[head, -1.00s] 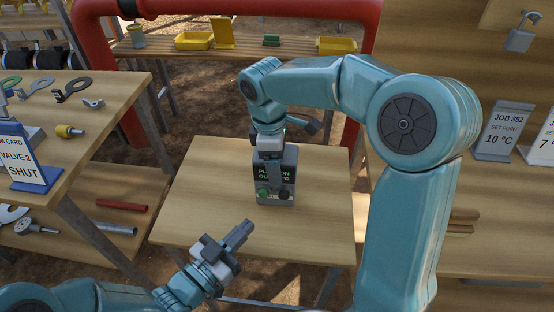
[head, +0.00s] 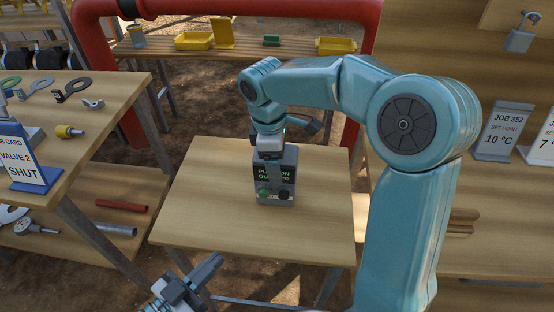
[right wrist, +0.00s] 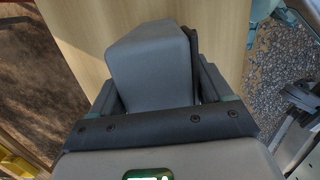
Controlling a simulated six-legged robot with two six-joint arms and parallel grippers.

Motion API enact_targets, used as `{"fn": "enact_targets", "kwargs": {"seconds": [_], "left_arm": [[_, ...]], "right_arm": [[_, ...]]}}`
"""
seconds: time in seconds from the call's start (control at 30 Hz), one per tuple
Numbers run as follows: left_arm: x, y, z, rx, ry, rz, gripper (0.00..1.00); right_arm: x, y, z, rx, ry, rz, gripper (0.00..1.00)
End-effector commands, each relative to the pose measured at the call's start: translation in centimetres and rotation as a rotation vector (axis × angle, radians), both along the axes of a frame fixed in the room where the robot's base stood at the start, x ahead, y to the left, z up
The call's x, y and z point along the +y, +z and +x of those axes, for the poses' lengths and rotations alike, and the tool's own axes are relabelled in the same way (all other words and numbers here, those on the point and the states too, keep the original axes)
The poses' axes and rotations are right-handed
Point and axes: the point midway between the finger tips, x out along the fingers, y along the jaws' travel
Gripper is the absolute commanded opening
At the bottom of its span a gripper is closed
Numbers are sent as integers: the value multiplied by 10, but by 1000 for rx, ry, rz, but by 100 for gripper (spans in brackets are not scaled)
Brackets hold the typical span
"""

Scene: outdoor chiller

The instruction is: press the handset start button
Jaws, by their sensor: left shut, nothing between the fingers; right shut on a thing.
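The handset (head: 289,160) is a grey box standing upright on the small wooden table. Its front has a dark screen with green lettering, a green button (head: 264,192) and a dark knob or button (head: 284,195). My right gripper (head: 271,160) comes down from above and is shut on the handset, covering the middle of the screen. In the right wrist view the grey handset (right wrist: 150,65) sits between the fingers. My left gripper (head: 210,267) is shut and empty, low in the picture, in front of the table's near edge and apart from the handset.
The small table (head: 200,215) is otherwise bare. A bench with a job card (head: 30,160) and loose fittings stands at left. A bench with a JOB 352 card (head: 497,130) is at right, partly behind my right arm. A red pipe (head: 220,8) arches behind.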

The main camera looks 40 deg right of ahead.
Motion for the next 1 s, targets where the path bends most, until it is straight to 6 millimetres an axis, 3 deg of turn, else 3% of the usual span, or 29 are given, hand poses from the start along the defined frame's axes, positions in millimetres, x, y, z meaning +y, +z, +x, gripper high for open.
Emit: {"fn": "enact_targets", "kwargs": {"seconds": [0.33,0.37,0.4,0.73,1.0], "left_arm": [[0,-1,0,0,0,0,0],[0,-1,0,0,0,0,0],[0,-1,0,0,0,0,0],[0,0,0,0,0,0,0],[0,0,0,0,0,0,0]], "right_arm": [[-1,-4,0,1,2,-3,0],[-1,-4,0,1,2,-3,85],[-1,-4,0,2,2,-4,98],[0,7,2,-1,1,-1,100],[3,64,9,-2,1,-1,100]]}}
